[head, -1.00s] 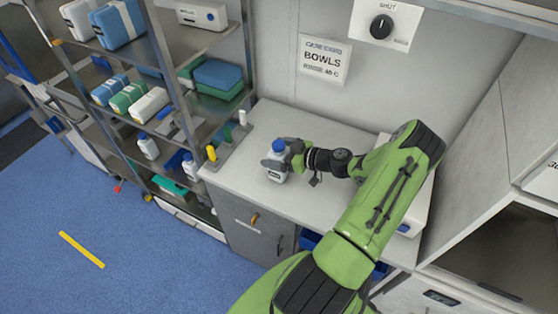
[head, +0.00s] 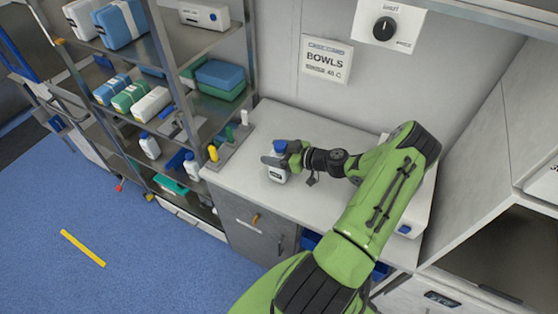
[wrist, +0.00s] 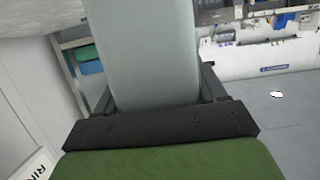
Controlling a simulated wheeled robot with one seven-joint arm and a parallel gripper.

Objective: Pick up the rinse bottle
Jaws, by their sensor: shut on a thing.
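The rinse bottle (head: 277,174) is white with a blue cap and a dark label, and it is upright at the counter's (head: 262,135) left part. My gripper (head: 287,161) reaches it from the right and is shut on its upper part, just below the cap. In the wrist view the pale bottle body (wrist: 152,50) fills the space between my dark fingers. I cannot tell whether the bottle's base touches the counter.
A small rack with yellow, green and white handled items (head: 213,153) stands on the counter's left edge. A metal shelf (head: 165,60) with boxes and more white bottles (head: 149,146) is at left. A BOWLS sign (head: 326,60) hangs on the back wall. The counter behind the bottle is clear.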

